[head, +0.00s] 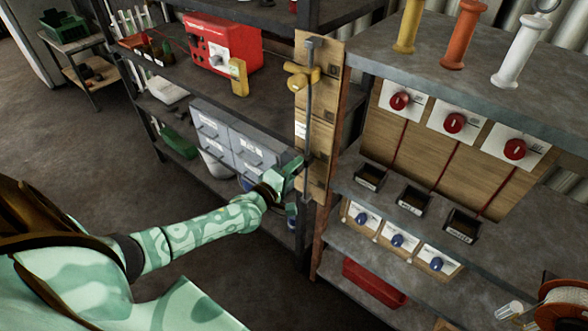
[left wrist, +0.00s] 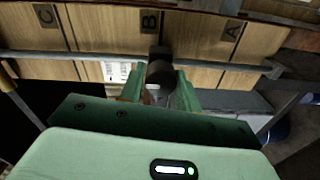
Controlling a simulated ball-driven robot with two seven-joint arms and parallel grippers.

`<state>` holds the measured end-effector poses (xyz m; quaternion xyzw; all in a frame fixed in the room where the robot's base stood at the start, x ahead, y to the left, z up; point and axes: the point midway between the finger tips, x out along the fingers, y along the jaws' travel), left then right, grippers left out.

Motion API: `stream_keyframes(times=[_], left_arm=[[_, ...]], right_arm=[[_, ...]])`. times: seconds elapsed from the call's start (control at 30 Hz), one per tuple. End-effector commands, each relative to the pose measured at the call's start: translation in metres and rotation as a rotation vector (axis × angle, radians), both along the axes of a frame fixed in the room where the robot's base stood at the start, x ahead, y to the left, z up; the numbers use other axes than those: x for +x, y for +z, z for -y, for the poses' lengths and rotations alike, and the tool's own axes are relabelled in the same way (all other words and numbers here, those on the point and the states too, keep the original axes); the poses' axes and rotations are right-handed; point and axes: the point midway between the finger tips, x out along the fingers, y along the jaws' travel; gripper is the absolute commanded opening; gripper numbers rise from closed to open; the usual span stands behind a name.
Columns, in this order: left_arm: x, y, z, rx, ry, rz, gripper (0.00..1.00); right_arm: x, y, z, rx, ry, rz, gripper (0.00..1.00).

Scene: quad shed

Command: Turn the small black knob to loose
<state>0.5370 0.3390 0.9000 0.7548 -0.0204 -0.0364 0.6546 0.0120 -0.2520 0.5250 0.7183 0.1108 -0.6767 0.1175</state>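The small black knob (left wrist: 160,68) shows in the left wrist view, in front of a metal rod (left wrist: 80,57) and a wooden board (left wrist: 195,48) lettered A, B and C. My left gripper (left wrist: 160,82) has its green fingers on either side of the knob. I cannot tell whether they press on it. In the head view my left gripper (head: 292,178) is at the lower part of the upright board (head: 312,125), and I cannot make out the knob there. No setting marks for the knob are readable. My right gripper is not in view.
A yellow fitting (head: 303,78) sits higher on the rod. A red box (head: 222,42) stands on the left shelf above grey drawers (head: 228,140). On the right, a shelf unit carries red knobs (head: 454,122), black trays (head: 413,198) and blue knobs (head: 398,240).

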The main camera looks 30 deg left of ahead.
Motion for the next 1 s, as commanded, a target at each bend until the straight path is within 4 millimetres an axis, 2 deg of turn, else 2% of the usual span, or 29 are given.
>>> stream_keyframes(times=[0.03, 0.07, 0.33, 0.47, 0.57, 0.8, 1.0], left_arm=[[0.000, 0.000, 0.000, 0.000, 0.001, 0.000, 0.47], [0.000, 0.000, 0.000, 0.000, 0.001, 0.000, 0.52], [-0.001, 0.000, 0.000, 0.001, 0.000, 0.000, 0.52], [-0.011, 0.001, -0.001, 0.001, 0.000, -0.001, 0.52], [-0.029, 0.002, -0.002, 0.001, -0.001, -0.003, 0.52], [-0.096, 0.004, -0.008, 0.001, 0.000, -0.004, 0.52], [-0.140, 0.004, -0.011, 0.001, -0.001, -0.002, 0.52]], right_arm=[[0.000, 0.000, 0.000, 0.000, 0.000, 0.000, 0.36], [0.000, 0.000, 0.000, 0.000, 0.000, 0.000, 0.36], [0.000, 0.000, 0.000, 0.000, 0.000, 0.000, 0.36], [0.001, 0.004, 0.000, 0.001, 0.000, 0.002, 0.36], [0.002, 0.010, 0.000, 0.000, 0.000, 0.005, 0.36], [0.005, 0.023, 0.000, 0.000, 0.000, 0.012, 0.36], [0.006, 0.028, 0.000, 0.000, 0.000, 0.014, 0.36]])
